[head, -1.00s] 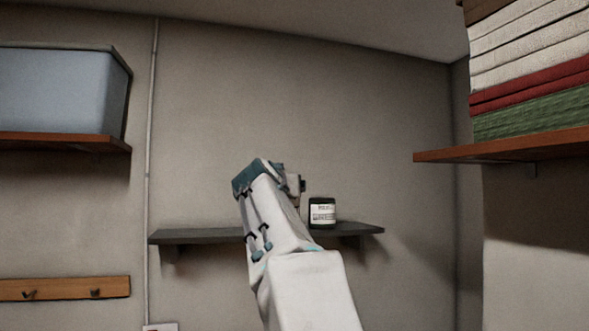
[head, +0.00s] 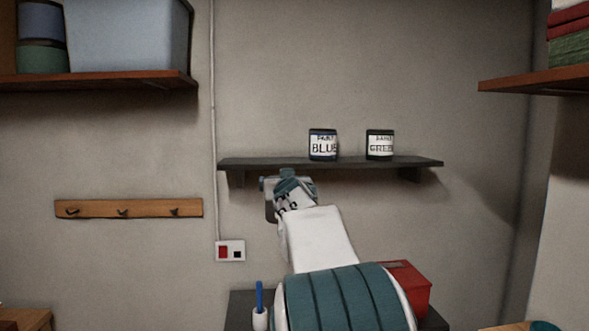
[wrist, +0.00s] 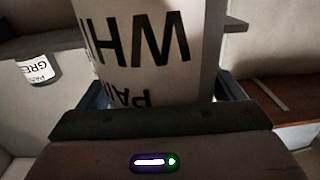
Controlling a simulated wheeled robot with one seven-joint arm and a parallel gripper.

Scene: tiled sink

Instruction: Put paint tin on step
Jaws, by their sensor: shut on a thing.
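A white tin with black lettering (wrist: 150,45), a paint tin, fills the middle of the wrist view. Its label reads upside down there, with "WHI" and part of "PAINT" showing. My gripper (wrist: 160,93) is shut on this tin, with a finger at each side. In the head view my gripper (head: 289,186) is just below the front edge of the dark wall shelf, and the held tin is hidden there. I cannot pick out a step for certain in either view.
A blue paint tin (head: 323,146) and a green paint tin (head: 380,145) stand on the dark shelf (head: 255,163). Its left end is bare. A red box (head: 408,287) is low, behind my arm. Wooden shelves flank left (head: 120,80) and right (head: 535,82). A hook rail (head: 130,208) is left.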

